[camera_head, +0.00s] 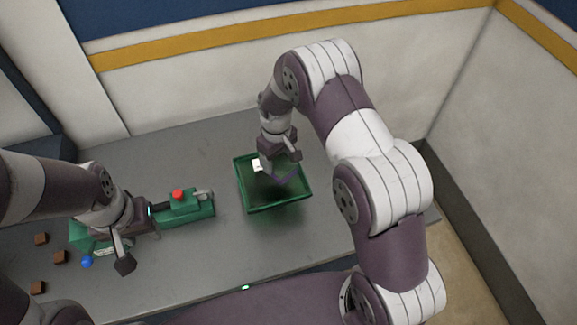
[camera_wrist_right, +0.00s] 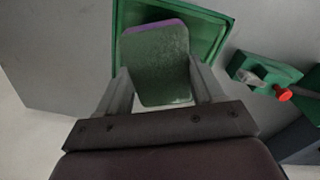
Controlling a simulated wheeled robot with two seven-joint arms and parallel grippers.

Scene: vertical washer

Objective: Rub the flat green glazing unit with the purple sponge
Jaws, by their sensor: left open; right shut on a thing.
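The flat green glazing unit (camera_head: 246,187) lies on the grey table, a green frame around a darker, see-through middle. It also shows in the right wrist view (camera_wrist_right: 218,22), behind the sponge. My right gripper (camera_head: 277,172) is over the unit, shut on the purple sponge (camera_head: 287,177). In the right wrist view the sponge (camera_wrist_right: 158,68) sits between both fingers, with a greenish broad face and a purple edge. I cannot tell whether it touches the pane. My left gripper (camera_head: 118,243) is open at the left, above the table near a green block.
A green device with a red knob (camera_head: 178,195) stands between my left gripper and the unit. Small brown blocks (camera_head: 60,257) and a blue ball (camera_head: 87,262) lie at the left. A wall closes off the back; table right of the unit looks clear.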

